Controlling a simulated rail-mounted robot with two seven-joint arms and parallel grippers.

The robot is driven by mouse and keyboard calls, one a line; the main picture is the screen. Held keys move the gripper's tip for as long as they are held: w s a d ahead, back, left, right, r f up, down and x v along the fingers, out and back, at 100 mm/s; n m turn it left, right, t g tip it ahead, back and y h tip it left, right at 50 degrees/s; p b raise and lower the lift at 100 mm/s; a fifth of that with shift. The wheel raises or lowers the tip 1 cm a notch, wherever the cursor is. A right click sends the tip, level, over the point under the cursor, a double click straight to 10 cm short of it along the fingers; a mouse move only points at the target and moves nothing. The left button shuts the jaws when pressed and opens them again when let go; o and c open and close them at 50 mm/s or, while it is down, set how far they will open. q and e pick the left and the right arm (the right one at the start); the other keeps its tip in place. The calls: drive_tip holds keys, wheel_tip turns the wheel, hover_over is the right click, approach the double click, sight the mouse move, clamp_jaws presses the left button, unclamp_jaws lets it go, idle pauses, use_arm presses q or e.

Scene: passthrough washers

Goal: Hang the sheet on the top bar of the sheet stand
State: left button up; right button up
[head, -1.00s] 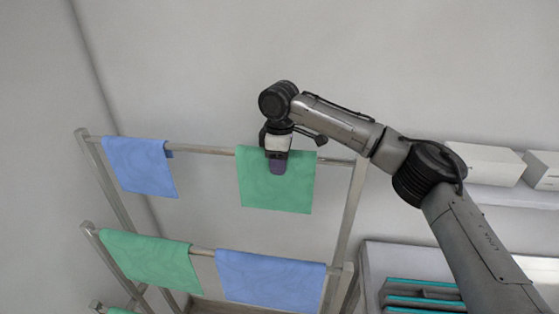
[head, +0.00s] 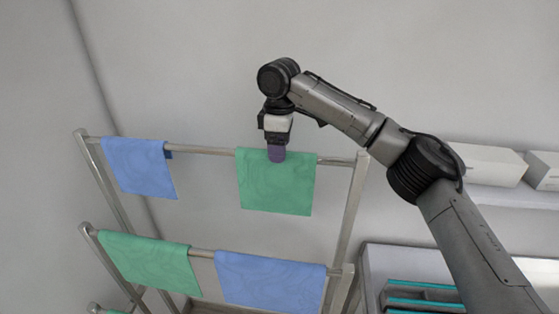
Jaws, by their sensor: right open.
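The sheet stand is a metal rack, and its top bar (head: 213,151) runs across the middle of the view. A green sheet (head: 262,190) hangs over the right part of the top bar. A blue sheet (head: 139,167) hangs over its left part. My right gripper (head: 277,154) points down at the upper edge of the green sheet on the top bar. It is open, and its purple fingertips overlap the sheet's top in the picture; I cannot tell whether they touch it. My left gripper is not in view.
A lower bar holds another green sheet (head: 150,263) and another blue sheet (head: 270,279). White boxes (head: 487,163) stand on a wall shelf at the right. A grey cabinet with teal-edged trays (head: 420,300) is at the lower right. The wall above the top bar is clear.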

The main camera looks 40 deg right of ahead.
wheel_tip(320, 180, up, 8)
drive_tip(key=shift+f+p, duration=0.2)
drive_tip(key=shift+p, duration=0.25)
drive_tip(key=shift+r, duration=0.7)
